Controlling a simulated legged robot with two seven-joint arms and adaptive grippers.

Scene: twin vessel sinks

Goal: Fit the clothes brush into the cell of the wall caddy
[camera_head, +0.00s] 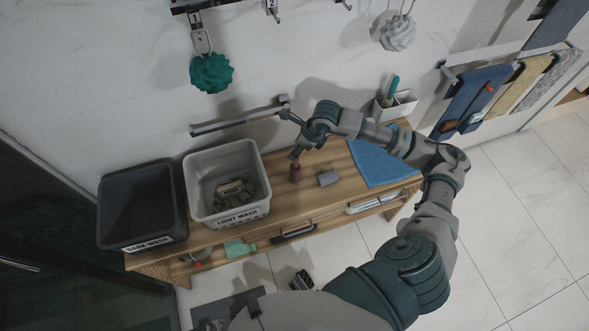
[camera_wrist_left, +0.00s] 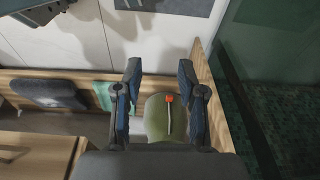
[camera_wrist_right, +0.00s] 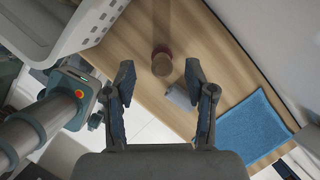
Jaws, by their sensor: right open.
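The white wall caddy (camera_head: 404,104) stands at the back of the bench in the head view, with a teal handle (camera_head: 394,87) sticking up from its left part. I cannot tell whether that handle belongs to the clothes brush. No other item is clearly the brush. My right gripper (camera_wrist_right: 159,70) is open and empty above the bench, left of the caddy. My left gripper (camera_wrist_left: 160,67) is open and empty near the lower shelf.
A light wash bin (camera_head: 223,160) holding items and a dark bin (camera_head: 142,205) occupy the bench's left end. A blue towel (camera_head: 378,161) lies on its right. A wall rail (camera_head: 238,118) is behind. A green item with an orange-tipped stick (camera_wrist_left: 157,127) lies below the left gripper.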

